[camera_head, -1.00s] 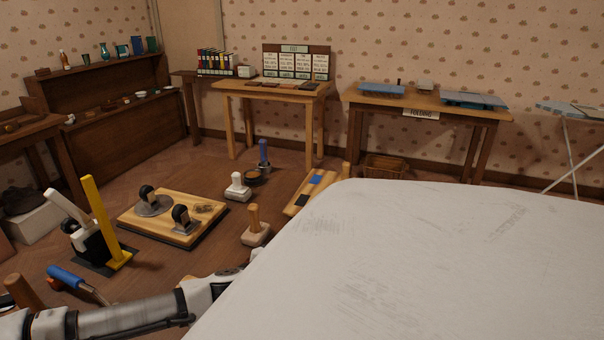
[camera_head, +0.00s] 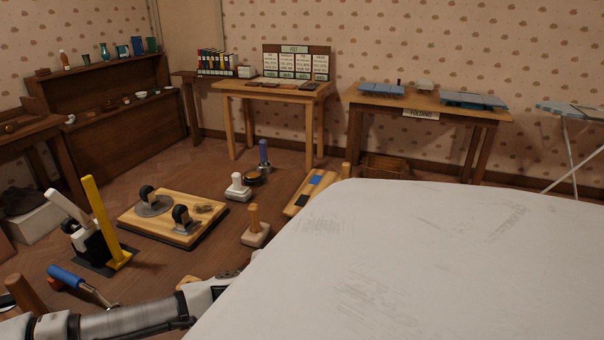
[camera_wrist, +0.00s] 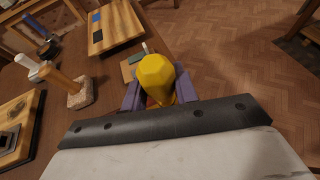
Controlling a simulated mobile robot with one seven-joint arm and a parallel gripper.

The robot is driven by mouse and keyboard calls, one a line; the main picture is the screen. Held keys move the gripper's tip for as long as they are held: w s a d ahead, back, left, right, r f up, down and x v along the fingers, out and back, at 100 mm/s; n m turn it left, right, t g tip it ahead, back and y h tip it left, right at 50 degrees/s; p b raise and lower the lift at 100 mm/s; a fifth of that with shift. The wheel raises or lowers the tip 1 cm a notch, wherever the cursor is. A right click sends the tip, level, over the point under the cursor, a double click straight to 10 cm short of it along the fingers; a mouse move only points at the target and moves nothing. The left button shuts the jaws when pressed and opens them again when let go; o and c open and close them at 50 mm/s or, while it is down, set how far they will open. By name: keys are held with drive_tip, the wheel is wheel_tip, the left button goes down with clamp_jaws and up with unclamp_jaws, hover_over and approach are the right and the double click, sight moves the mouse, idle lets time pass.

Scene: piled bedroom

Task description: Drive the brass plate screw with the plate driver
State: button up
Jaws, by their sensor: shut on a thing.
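My gripper (camera_wrist: 158,92) is shut on a yellow faceted handle (camera_wrist: 155,72), seen nearly end-on in the wrist view. Its purple fingers lie on both sides of the handle. I take this to be the plate driver; its shaft and tip are hidden below the handle. A small grey-green flat piece (camera_wrist: 133,64) with a pale upright piece beside it shows just beyond the handle. I cannot make out the brass plate screw, nor whether the driver touches it. In the head view my gripper is hidden.
A board with blue and dark patches (camera_wrist: 113,28) and a wooden-handled block (camera_wrist: 75,90) stand close by. A board with two black-knobbed tools (camera_head: 172,215), a yellow upright bar (camera_head: 105,220) and a blue-handled tool (camera_head: 66,275) are left.

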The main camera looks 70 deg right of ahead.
drive_tip(key=shift+f, duration=0.1)
drive_tip(key=o, duration=2.1)
